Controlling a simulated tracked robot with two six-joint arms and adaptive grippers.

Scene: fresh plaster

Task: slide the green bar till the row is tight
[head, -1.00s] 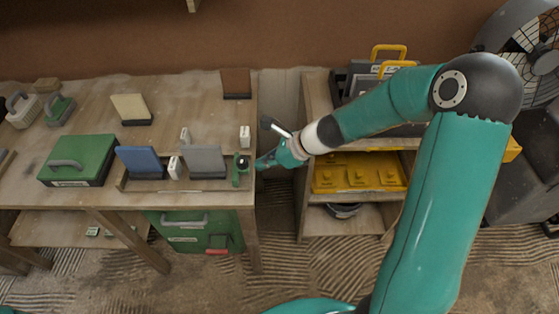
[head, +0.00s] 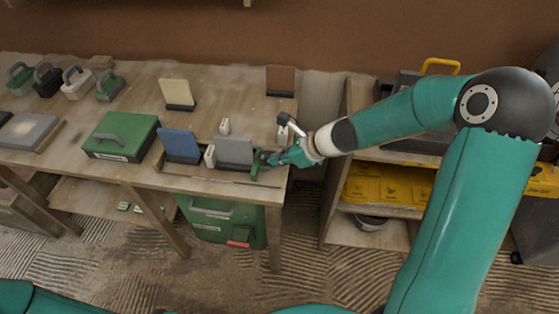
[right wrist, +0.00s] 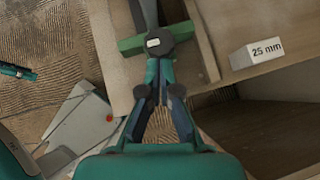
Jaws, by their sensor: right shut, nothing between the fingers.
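The green bar (head: 256,165) stands across the right part of a shallow wooden tray (head: 222,182) on the bench. It also shows in the right wrist view (right wrist: 130,45), with a dark round knob (right wrist: 160,40) on it. Left of it stand the grey plate (head: 234,151), a small white block (head: 210,156) and the blue plate (head: 181,144). The bar looks close against the grey plate; contact cannot be told. My right gripper (right wrist: 161,60) is shut and empty, its tips at the knob on the bar's right side. My left gripper is out of view.
A white block (head: 225,126) stands behind the row; another, marked 25 mm (right wrist: 258,52), stands near my right gripper. A green case (head: 122,135) lies left of the tray. A shelf with yellow bins (head: 385,190) stands right, beyond a gap.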

